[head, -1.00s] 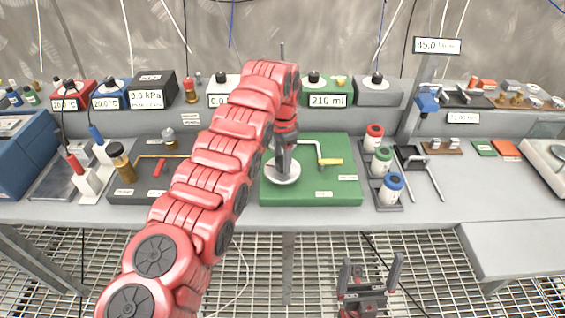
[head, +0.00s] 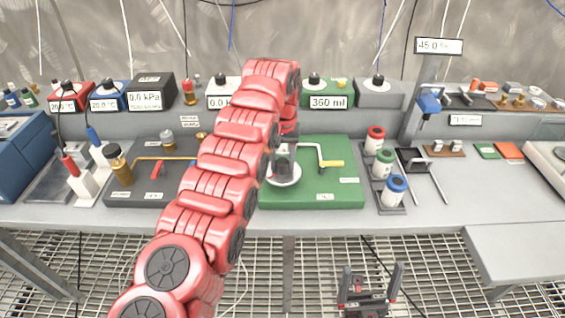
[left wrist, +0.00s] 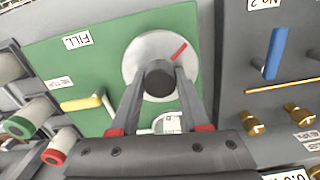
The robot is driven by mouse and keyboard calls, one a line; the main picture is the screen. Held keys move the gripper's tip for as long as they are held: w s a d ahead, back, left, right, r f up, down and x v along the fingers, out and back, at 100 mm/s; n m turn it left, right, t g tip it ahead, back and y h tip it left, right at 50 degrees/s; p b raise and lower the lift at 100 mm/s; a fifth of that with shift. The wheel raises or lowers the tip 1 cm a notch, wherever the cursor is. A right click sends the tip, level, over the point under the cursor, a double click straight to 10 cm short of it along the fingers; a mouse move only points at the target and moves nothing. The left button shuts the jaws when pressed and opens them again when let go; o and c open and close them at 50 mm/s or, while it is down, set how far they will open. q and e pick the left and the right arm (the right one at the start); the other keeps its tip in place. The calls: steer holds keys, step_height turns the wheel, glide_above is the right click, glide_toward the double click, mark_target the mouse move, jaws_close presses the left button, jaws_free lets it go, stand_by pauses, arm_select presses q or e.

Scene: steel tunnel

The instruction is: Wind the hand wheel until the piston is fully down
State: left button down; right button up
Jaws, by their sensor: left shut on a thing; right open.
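The hand wheel appears to be the pale round disc (head: 286,182) on the green board (head: 343,190). My left gripper (head: 284,160) points down over the disc. In the left wrist view its fingers (left wrist: 158,90) are shut on the knob, one on each side. The piston is not seen; my left arm covers the area behind the wheel. A display (head: 328,102) behind reads 360 ml. My right gripper (head: 370,283) is open and empty, in front of the bench.
The bench front edge is clear.

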mark_target(283, 161)
arm_select(q)
steer(key=n, duration=0.4)
steer(key=shift+n, duration=0.3)
steer(key=n+p, duration=0.1)
steer(key=n, duration=0.4)
steer(key=shift+n, duration=0.4)
steer(key=shift+c, duration=1.9)
jaws_free()
step_height(283, 161, up, 5)
steer(key=p, duration=0.3)
steer(key=shift+f, duration=0.1)
step_height(283, 161, up, 13)
steer(key=p, duration=1.3)
steer(key=shift+f, duration=0.2)
